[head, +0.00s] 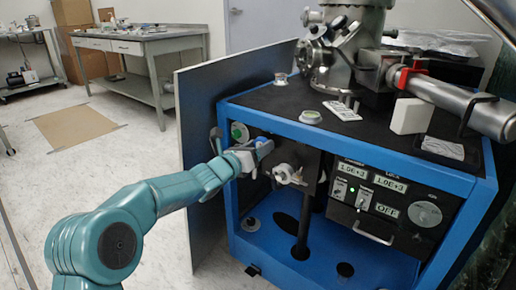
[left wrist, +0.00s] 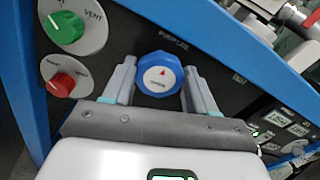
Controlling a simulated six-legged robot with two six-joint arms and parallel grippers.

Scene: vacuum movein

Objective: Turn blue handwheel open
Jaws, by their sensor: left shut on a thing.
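The blue handwheel (left wrist: 160,72) is on the dark front panel of the blue-framed cart, with a white face and a red arrow pointing up in the left wrist view. In the head view a bit of its blue (head: 265,148) shows at the tip of my left gripper (head: 254,152). My left gripper is shut on the handwheel, with one finger on each side of it in the left wrist view. My right gripper is not in view.
A green VENT knob (left wrist: 64,27) and a red knob (left wrist: 62,84) sit left of the handwheel. A white metal fitting (head: 287,174) is just right of my gripper in the head view. A grey open panel (head: 200,130) stands at the cart's left.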

